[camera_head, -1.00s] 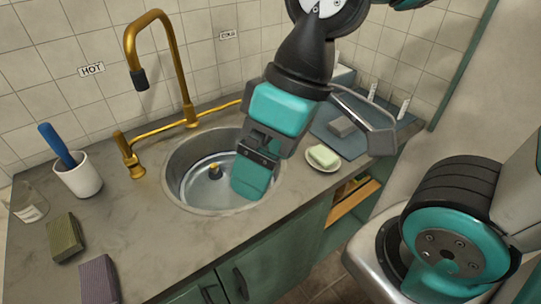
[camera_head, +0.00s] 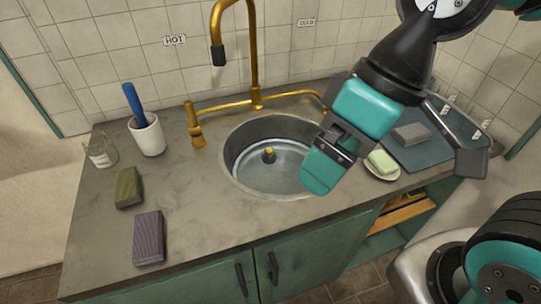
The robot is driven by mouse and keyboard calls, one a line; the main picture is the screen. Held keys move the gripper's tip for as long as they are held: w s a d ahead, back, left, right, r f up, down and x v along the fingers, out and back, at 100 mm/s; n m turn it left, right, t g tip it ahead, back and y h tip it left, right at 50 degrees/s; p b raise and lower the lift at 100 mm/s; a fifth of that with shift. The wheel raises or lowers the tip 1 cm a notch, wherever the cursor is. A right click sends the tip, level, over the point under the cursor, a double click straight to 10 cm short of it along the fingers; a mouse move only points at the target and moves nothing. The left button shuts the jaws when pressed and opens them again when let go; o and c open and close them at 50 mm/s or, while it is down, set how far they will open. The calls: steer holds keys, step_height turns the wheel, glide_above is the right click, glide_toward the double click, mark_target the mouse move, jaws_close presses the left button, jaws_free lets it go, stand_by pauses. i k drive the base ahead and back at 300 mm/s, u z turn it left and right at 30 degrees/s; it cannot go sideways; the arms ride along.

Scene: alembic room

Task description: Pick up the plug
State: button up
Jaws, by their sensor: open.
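The plug (camera_head: 269,155), a small dark piece with a gold top, stands at the bottom of the round metal sink (camera_head: 240,176). My gripper (camera_head: 318,178) hangs over the right front rim of the sink, to the right of the plug and apart from it. It is open and holds nothing that I can see. One teal finger faces me; the other finger is mostly hidden behind it.
A gold faucet (camera_head: 253,60) rises behind the sink. A soap dish (camera_head: 391,174) with green soap is right of my gripper. At left stand a white cup (camera_head: 149,138) with a blue-handled item, a glass (camera_head: 101,153) and two sponges (camera_head: 128,187) (camera_head: 148,238).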

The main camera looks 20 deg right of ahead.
mark_target(268, 158)
steer(key=z, duration=2.25)
steer(key=k, duration=0.45)
steer(key=u, duration=2)
steer(key=i, duration=0.5)
